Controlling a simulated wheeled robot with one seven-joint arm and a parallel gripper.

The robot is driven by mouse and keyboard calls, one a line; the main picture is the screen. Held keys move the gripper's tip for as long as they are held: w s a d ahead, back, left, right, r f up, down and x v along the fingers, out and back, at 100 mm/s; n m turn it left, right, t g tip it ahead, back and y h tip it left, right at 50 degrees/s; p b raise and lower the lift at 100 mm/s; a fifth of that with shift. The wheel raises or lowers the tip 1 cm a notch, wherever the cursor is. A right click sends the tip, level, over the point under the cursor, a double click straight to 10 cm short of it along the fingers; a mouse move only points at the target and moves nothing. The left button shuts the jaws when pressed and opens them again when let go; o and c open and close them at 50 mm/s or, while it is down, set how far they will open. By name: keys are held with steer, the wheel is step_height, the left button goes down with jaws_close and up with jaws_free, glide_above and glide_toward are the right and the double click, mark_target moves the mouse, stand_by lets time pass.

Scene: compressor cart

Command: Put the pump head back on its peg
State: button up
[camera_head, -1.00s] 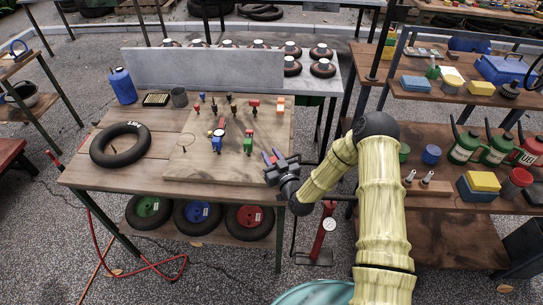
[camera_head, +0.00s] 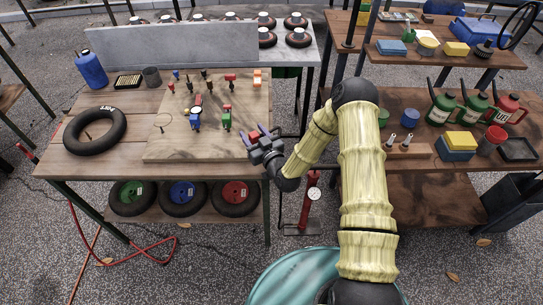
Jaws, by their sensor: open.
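A wooden board (camera_head: 180,148) lies on the workbench. Several small coloured fittings stand or lie on it. Among them are a blue one (camera_head: 195,122), a green one (camera_head: 227,119), a red one (camera_head: 231,78) and an orange one (camera_head: 257,75). I cannot tell at this size which is the pump head or which peg is its own.
A black tyre (camera_head: 95,131), a blue bottle (camera_head: 91,70) and a dark cup (camera_head: 152,77) are on the bench's left. A grey panel (camera_head: 170,47) stands behind the board. A loaded shelf (camera_head: 410,170) is right of my arm. A red pump (camera_head: 309,190) stands on the ground.

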steer(key=b+v, duration=0.2)
steer(key=v, duration=1.3)
steer(key=shift+s+d, duration=0.2)
steer(key=shift+s, duration=0.15)
steer(key=s+d+r+m+g+h+p, duration=0.15)
steer(key=d+r+g+h+p, duration=0.25)
steer(key=d+r+g+h, duration=0.45)
steer(key=s+d+r+m+g+p, duration=0.1)
steer(key=s+r+m+g, duration=0.3)
steer(key=s+r, duration=0.5)
steer(key=shift+s+d+r+g+p, duration=0.2)
steer(key=shift+s+d+g+p, duration=0.25)
steer(key=shift+s, duration=0.25)
